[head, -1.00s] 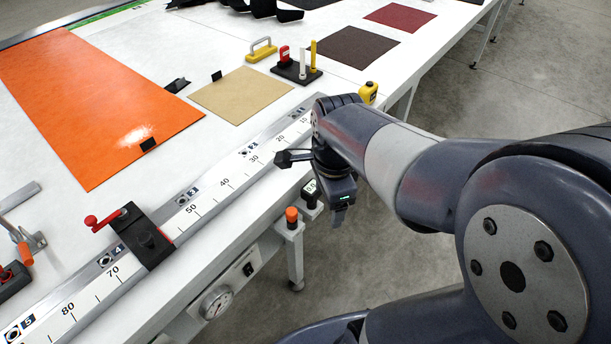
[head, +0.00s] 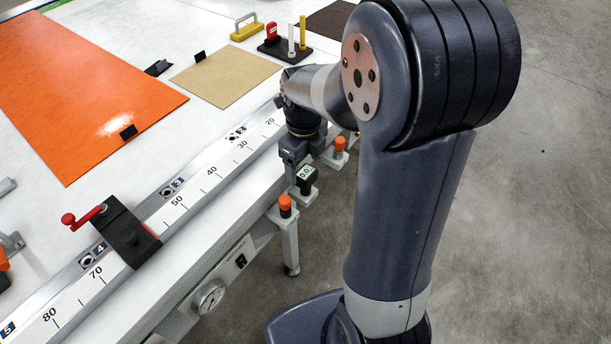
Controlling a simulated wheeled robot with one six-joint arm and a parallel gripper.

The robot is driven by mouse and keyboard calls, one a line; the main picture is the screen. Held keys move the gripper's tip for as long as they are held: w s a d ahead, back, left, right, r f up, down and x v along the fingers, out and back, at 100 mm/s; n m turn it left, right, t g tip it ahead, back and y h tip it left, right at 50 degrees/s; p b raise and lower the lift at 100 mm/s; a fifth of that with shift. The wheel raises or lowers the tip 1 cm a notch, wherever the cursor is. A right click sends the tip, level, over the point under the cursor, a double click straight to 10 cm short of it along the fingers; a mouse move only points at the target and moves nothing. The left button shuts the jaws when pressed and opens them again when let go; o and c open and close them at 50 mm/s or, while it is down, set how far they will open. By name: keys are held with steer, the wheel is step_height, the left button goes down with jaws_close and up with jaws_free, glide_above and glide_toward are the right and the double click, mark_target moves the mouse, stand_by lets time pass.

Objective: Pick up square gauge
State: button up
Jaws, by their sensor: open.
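My arm rises on the right and covers part of the table edge.
Orange-topped knobs (head: 286,205) (head: 340,146) stand beside the gauge. A ruler rail (head: 205,185) with a black red-handled clamp (head: 125,232) runs along the table edge. A round dial (head: 208,297) is below. Orange (head: 80,85) and tan (head: 225,75) sheets lie behind. Floor at right is open.

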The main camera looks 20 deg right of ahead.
mark_target(306, 172)
steer(key=f, duration=0.6)
steer(key=shift+s+d, duration=0.15)
steer(key=shift+s, duration=0.05)
steer(key=shift+r, duration=0.1)
steer(key=c, duration=1.1)
